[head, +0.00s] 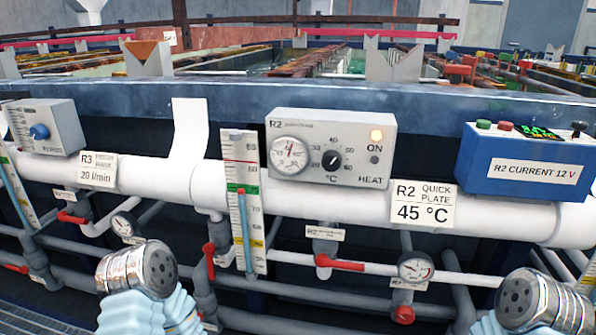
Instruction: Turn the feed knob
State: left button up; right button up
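A grey box at the far left carries a blue knob (39,131) on its front; its printed text is too small to read surely. The tag below it reads R3, 20 l/min. A grey R2 control box (345,125) in the centre carries a black knob (332,160) with a scale marked in °C and the word HEAT, beside a round dial (289,155). Two chrome-ended parts of my arms with pale blue sleeves show at the bottom left and bottom right. No gripper fingers show, and nothing of mine touches either knob.
A white pipe (150,180) runs across below the boxes. A tube gauge (243,200) stands left of centre. Red valve levers (340,264) and small gauges sit lower. A blue R2 current box (522,165) is at right. A dark blue tank edge (240,95) lies behind.

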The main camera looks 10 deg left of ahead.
aim_at(39, 132)
jog(key=u, duration=1.65)
